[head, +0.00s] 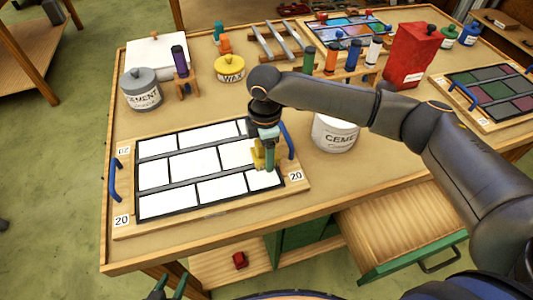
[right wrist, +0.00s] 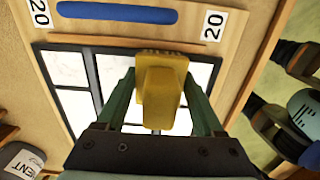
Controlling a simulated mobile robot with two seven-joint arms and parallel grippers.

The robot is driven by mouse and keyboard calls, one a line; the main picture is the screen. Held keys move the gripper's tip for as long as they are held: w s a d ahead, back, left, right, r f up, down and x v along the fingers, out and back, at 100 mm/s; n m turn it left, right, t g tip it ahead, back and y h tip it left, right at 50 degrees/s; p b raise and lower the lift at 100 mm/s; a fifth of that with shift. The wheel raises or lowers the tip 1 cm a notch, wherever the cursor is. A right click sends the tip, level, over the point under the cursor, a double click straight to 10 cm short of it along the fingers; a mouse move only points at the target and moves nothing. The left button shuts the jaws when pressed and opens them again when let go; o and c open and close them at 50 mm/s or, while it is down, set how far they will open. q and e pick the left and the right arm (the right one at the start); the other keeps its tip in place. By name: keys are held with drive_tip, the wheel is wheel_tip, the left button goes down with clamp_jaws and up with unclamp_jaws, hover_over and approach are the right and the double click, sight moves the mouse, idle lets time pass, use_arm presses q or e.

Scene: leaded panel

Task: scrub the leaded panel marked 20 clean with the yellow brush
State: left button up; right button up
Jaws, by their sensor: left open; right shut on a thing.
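The leaded panel marked 20 (head: 195,163) lies flat on the table, with white panes, dark lead lines and a wooden frame with blue handles. In the right wrist view its panes (right wrist: 115,70) look white with faint grey marks. My right gripper (head: 264,150) is over the panel's right end, shut on the yellow brush (right wrist: 158,90). The brush also shows in the head view (head: 258,156), low over the right-hand panes. I cannot tell whether its bristles touch the glass. My left gripper (head: 168,285) is open and empty at the bottom edge, off the table's front.
A cement tub (head: 335,133) stands right of the panel, and a grey cement pot (head: 141,89) and yellow wax tin (head: 230,69) stand behind it. A dark coloured panel (head: 490,95) lies at the far right. An open drawer (head: 400,228) juts out below the table's front.

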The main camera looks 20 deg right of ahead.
drive_tip(key=shift+w, duration=1.5)
drive_tip(key=shift+w+b, duration=0.35)
drive_tip(key=shift+w, duration=1.2)
drive_tip(key=shift+w+a+f+b, duration=0.1)
drive_tip(key=shift+w+f+b, duration=0.05)
drive_tip(key=shift+w+b, duration=0.75)
drive_tip(key=shift+w, duration=0.55)
